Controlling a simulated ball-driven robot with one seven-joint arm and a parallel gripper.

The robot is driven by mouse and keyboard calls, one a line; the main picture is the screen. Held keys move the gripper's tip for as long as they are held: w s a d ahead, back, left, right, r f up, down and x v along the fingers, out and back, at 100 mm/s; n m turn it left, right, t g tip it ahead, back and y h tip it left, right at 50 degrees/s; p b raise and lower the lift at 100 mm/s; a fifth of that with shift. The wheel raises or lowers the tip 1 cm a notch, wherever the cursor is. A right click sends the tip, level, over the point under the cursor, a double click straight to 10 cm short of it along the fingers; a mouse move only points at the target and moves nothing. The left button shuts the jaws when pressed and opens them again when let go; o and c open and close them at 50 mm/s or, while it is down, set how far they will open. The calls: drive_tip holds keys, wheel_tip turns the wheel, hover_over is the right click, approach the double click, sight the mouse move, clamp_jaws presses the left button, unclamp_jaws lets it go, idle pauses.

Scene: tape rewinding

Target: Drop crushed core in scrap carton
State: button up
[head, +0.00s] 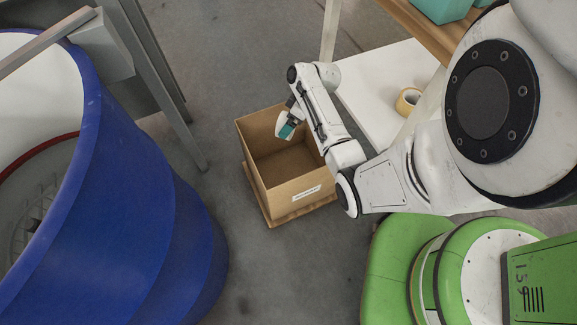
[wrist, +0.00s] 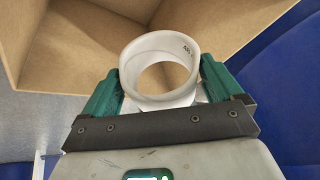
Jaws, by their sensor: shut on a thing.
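The scrap carton (head: 291,196) is an open brown box on the floor in the middle of the head view, with a white label on its front. Its inner walls also fill the top of the wrist view (wrist: 60,60). The crushed core (wrist: 158,98) is a whitish ring, slightly out of round, between the green fingers of my gripper (wrist: 158,92). My gripper (head: 287,128) is shut on the core and holds it over the carton's opening near the far rim. In the head view the core (head: 279,124) shows small and pale beside the fingers.
A large blue drum (head: 130,190) stands at the left, with grey metal posts (head: 160,80) behind it. A white surface (head: 385,75) at the right bears a yellowish tape roll (head: 408,101). Grey floor lies open in front of the carton.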

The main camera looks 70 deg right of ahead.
drive_tip(key=o, duration=0.7)
drive_tip(key=shift+r, duration=0.1)
drive_tip(key=p+v, duration=0.3)
drive_tip(key=v, duration=0.7)
drive_tip(key=shift+s+r+p, duration=0.15)
drive_tip(key=shift+r+p, duration=0.1)
drive_tip(key=shift+p, duration=0.15)
drive_tip(key=shift+d, duration=0.1)
